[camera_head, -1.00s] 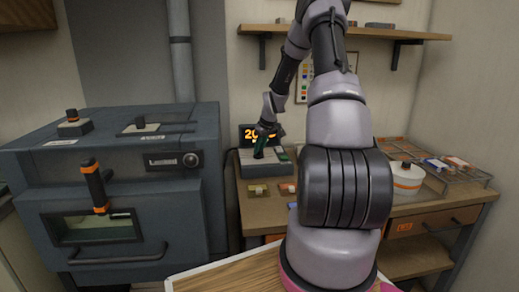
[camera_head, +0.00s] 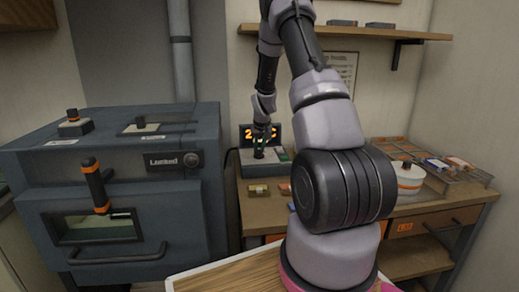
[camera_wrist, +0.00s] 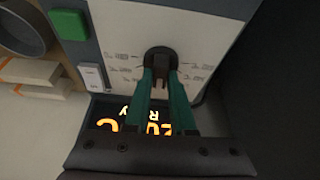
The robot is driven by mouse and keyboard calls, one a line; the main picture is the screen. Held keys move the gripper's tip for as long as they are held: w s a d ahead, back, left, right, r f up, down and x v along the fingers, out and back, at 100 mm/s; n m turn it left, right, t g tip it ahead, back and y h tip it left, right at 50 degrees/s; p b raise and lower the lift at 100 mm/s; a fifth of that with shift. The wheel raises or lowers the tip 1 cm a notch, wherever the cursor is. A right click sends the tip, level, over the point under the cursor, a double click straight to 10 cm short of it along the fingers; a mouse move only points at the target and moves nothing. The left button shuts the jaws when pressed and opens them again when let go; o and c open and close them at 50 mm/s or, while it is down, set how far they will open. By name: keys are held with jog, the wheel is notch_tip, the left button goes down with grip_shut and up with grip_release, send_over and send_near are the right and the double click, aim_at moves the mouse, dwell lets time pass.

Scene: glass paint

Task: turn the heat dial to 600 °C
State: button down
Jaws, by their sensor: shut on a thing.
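The heat dial (camera_wrist: 161,62) is a dark round knob on a pale panel with printed marks around it, too small to read. In the wrist view my gripper (camera_wrist: 162,75) has its two green fingers shut on the dial's raised grip. In the head view my gripper (camera_head: 262,140) reaches down onto the controller box (camera_head: 250,168), and the dial is mostly hidden there. The orange display (camera_wrist: 135,120) shows a number starting with 2 and a C, partly covered by my fingers. It also shows in the head view (camera_head: 248,134).
A green button (camera_wrist: 68,24) and a light switch (camera_wrist: 91,77) sit beside the dial. A dark furnace (camera_head: 120,180) stands left of the controller. A white pot (camera_head: 405,180) and a wire rack (camera_head: 460,172) stand at right.

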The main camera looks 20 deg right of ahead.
jog(key=shift+m, duration=0.3)
jog(key=c, duration=0.8)
grip_release()
jog(key=shift+o, duration=0.2)
jog(key=v, duration=1.1)
jog(key=shift+a+f, duration=0.1)
jog(key=shift+a, duration=0.05)
